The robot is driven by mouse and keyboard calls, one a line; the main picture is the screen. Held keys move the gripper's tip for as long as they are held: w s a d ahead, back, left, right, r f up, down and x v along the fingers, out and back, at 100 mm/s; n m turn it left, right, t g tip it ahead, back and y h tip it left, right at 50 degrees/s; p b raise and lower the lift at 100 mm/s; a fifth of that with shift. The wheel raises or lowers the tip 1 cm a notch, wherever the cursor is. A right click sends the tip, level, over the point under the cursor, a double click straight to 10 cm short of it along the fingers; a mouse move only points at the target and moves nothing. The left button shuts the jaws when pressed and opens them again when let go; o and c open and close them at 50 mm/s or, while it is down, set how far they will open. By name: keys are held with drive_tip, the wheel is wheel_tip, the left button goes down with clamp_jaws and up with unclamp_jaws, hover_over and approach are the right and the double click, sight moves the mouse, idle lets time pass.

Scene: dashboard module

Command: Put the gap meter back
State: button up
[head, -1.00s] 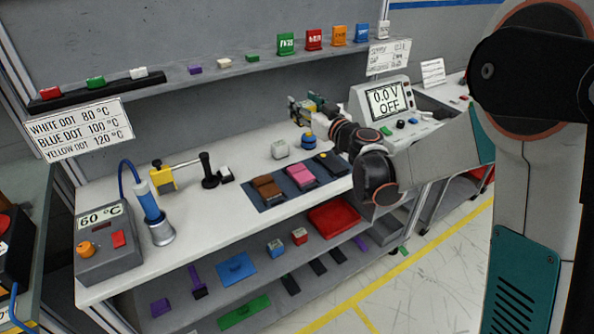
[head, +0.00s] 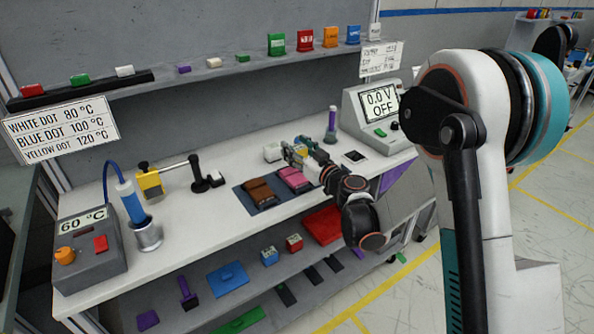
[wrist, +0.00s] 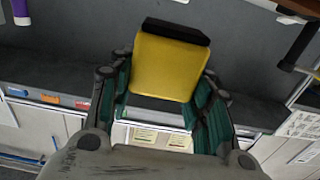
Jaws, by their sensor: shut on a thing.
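My gripper (wrist: 160,105) is shut on a yellow block with a black strip along one end, which I take to be the gap meter (wrist: 170,67). It sits between the green finger pads in the wrist view. No label shows on it. In the head view my gripper (head: 292,153) is over the bench, just behind the dark mat (head: 248,204) with the brown piece (head: 258,190) and the pink piece (head: 294,178). My wrist hides the right end of the mat. Contact between the held block and the bench cannot be told.
A purple-topped tool (head: 331,125), a dark pad (head: 355,156) and the voltage meter (head: 375,110) stand to the right. A yellow-and-black device (head: 150,182) and the heater (head: 90,250) stand left. The shelf (head: 215,72) runs behind.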

drive_tip(key=shift+f+b, duration=0.95)
drive_tip(key=shift+f, duration=1.75)
drive_tip(key=shift+f, duration=0.1)
drive_tip(key=o, duration=1.3)
drive_tip(key=shift+c, duration=0.2)
drive_tip(key=shift+f, duration=0.1)
